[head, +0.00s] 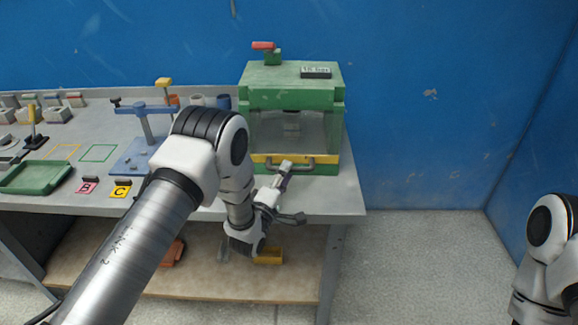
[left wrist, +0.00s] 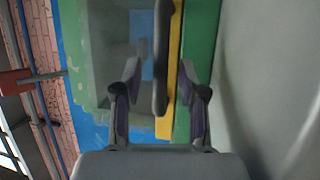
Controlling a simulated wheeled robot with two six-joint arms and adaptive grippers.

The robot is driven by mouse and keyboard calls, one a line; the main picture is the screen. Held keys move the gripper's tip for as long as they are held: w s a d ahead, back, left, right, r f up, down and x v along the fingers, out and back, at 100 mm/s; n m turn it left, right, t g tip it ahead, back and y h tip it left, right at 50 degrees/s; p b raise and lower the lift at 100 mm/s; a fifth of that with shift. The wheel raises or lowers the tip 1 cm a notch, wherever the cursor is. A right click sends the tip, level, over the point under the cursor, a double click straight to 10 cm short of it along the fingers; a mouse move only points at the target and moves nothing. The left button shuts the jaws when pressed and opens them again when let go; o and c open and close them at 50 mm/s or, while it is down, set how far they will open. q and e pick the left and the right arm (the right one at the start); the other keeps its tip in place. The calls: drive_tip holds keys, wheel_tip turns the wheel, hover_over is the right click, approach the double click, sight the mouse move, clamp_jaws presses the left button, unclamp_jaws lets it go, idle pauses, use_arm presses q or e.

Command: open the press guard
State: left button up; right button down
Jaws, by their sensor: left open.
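The green press (head: 295,75) stands at the right end of the bench. Its clear guard (head: 270,130) is down across the front, with a yellow strip (head: 262,158) along its lower edge. A dark bar handle (head: 295,165) sits on that strip, partly covered by my left gripper. My left gripper (head: 291,193) is open in front of the handle. In the left wrist view the handle (left wrist: 162,60) appears between the two spread fingers (left wrist: 160,80), apart from both. How deep the fingers reach around it is unclear. My right gripper is out of view.
A blue fixture (head: 145,145), a green tray (head: 38,177) and cards marked B (head: 87,187) and C (head: 121,191) lie left on the bench. A yellow bin (head: 268,257) sits on the lower shelf. The floor to the right is clear.

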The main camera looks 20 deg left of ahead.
use_arm(q)
drive_tip(key=shift+x, duration=1.2)
drive_tip(key=shift+c, duration=0.3)
clamp_jaws()
drive_tip(key=shift+s+f, duration=0.15)
